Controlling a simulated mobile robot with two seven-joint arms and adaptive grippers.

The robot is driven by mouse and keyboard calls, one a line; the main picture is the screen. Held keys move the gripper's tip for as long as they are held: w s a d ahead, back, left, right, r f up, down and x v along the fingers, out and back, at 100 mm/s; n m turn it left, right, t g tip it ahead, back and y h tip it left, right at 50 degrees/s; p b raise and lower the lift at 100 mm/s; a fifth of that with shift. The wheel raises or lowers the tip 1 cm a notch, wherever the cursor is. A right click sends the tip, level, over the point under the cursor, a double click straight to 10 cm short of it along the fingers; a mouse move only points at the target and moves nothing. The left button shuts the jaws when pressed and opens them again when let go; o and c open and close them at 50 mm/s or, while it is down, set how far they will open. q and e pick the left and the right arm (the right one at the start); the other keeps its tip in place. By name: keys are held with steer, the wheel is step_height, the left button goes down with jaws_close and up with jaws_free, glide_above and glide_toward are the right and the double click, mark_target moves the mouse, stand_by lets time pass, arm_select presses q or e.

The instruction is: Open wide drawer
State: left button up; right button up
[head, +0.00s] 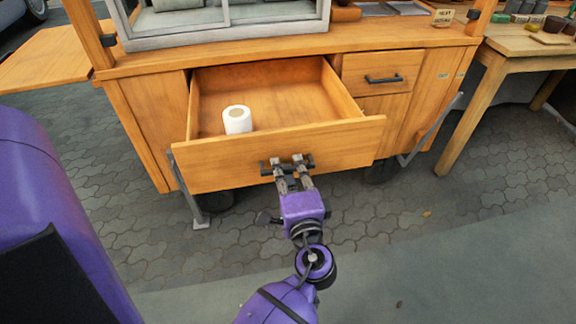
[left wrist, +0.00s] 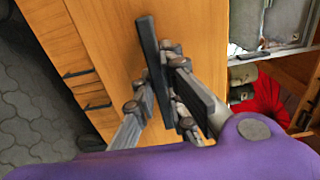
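The wide drawer (head: 225,163) of the wooden cart is pulled well out, its inside in plain view. A white paper roll (head: 238,120) stands inside it, left of the middle. My left gripper (head: 289,168) is at the dark bar handle (head: 266,168) on the drawer's front. In the left wrist view the handle (left wrist: 147,40) passes between the fingers of the gripper (left wrist: 165,85), which look closed on it; part of the bar is hidden behind them. My right gripper is in neither view.
A small closed drawer (head: 379,77) with its own handle is at the upper right of the cart. A glass case (head: 225,22) stands on the cart top. A wooden table (head: 520,42) stands to the right. The paved floor (head: 400,215) before the cart is clear.

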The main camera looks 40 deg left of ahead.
arm_select(q)
steer(key=o, duration=0.4)
steer(key=v, duration=1.2)
